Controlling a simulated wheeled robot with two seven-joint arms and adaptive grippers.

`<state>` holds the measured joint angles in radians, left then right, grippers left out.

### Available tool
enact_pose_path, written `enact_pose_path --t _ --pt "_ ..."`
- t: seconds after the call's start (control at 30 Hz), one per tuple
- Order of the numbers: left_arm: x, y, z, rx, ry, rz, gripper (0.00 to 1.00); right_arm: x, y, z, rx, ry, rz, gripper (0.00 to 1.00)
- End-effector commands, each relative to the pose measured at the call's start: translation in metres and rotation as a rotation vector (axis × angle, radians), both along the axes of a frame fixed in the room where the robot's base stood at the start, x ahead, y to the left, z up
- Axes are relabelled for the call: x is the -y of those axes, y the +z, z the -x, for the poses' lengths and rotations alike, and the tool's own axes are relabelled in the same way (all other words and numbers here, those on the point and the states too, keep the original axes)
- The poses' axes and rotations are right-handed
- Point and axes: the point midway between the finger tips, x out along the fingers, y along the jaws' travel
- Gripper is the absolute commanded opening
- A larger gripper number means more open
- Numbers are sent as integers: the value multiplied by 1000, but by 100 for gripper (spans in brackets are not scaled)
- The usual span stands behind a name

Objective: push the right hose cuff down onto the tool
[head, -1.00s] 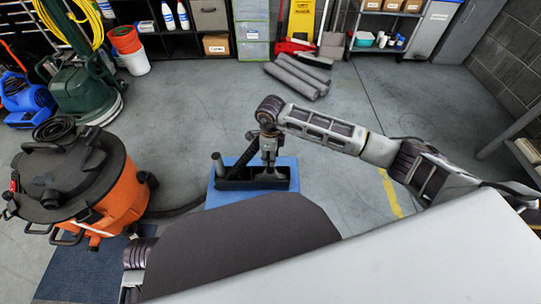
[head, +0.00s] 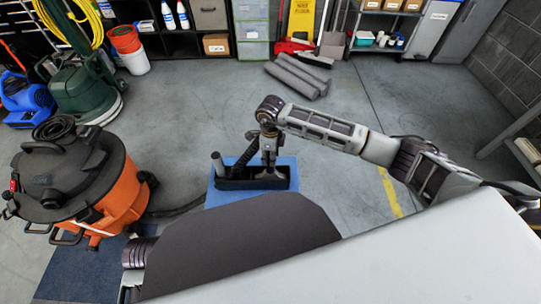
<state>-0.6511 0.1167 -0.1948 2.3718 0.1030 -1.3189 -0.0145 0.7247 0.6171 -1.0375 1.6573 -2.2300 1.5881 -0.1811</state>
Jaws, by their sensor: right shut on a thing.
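The blue stand (head: 226,198) is on the floor at the middle of the head view, with a black tray (head: 232,184) on top. A dark ribbed hose (head: 245,155) slants up from the tray to my right gripper (head: 268,161). The gripper points down over the tray and is shut on the hose's cuff, which its fingers mostly hide. A grey tool (head: 271,175) shows just below the fingers; I cannot tell how far the cuff sits on it. A short dark grey tube (head: 217,162) stands at the tray's left end. My left gripper is not in view.
An orange and black vacuum (head: 82,185) stands at the left, with a hose running along the floor to the stand. Grey rolls (head: 297,78) lie on the floor behind. Shelves line the back wall. Floor right of the stand is clear.

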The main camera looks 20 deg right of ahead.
Motion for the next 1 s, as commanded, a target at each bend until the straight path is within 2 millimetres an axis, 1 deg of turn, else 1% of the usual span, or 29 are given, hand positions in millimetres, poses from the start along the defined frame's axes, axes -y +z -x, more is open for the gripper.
enact_pose_path --t 0.7,0.73,0.9,0.93,1.0 --pt "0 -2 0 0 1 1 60 0 -4 0 0 0 0 0" --pt "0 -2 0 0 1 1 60 0 -4 0 0 0 0 36" --pt "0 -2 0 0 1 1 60 0 -4 0 0 0 0 58" --pt "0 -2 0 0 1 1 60 0 -4 0 -1 0 -1 60" --pt "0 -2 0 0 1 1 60 0 -4 0 -1 0 -1 60"
